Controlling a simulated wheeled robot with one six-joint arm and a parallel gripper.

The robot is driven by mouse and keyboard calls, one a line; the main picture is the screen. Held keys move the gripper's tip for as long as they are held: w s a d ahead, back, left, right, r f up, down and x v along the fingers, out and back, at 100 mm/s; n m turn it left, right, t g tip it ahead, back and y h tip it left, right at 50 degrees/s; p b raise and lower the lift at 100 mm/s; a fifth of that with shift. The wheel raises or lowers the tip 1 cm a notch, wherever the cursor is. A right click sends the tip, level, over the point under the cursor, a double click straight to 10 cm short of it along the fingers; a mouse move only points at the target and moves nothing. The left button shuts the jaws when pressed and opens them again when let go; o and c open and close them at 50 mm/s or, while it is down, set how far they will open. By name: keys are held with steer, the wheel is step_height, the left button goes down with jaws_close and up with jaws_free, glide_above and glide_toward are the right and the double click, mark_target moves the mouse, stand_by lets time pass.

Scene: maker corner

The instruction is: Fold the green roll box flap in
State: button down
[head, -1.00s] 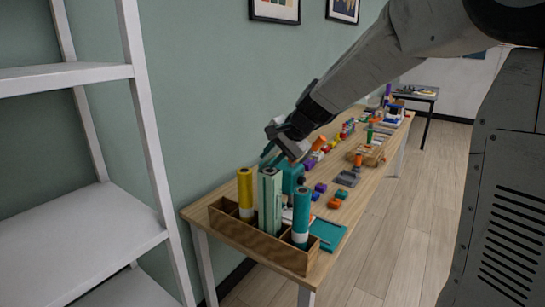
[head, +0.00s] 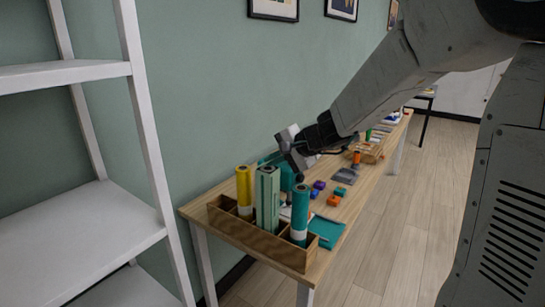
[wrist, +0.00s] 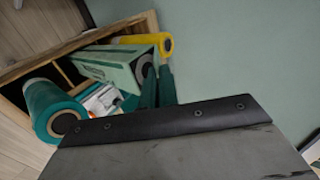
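The green roll box (head: 267,205) is a tall pale green carton standing upright in a wooden compartment rack (head: 260,240). In the wrist view the box (wrist: 110,66) shows its open end with a dark round roll inside. I cannot clearly make out the flap. My gripper (head: 272,160) is above and behind the box in the head view, apart from it as far as I can tell. In the wrist view its two dark green fingers (wrist: 158,86) lie close together beside the box's open end, with nothing visible between them.
A yellow roll (head: 244,190) and a teal roll (head: 300,213) stand in the rack on either side of the box. Small coloured blocks (head: 325,190) lie on the wooden table behind. A white shelf (head: 80,215) stands at left, and the wall runs close behind the table.

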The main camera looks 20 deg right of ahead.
steer(key=shift+s+d+f+t, duration=0.15)
steer(key=shift+f+t, duration=0.15)
steer(key=shift+t, duration=0.2)
steer(key=c, duration=1.7)
jaws_free()
steer(key=shift+g, duration=0.3)
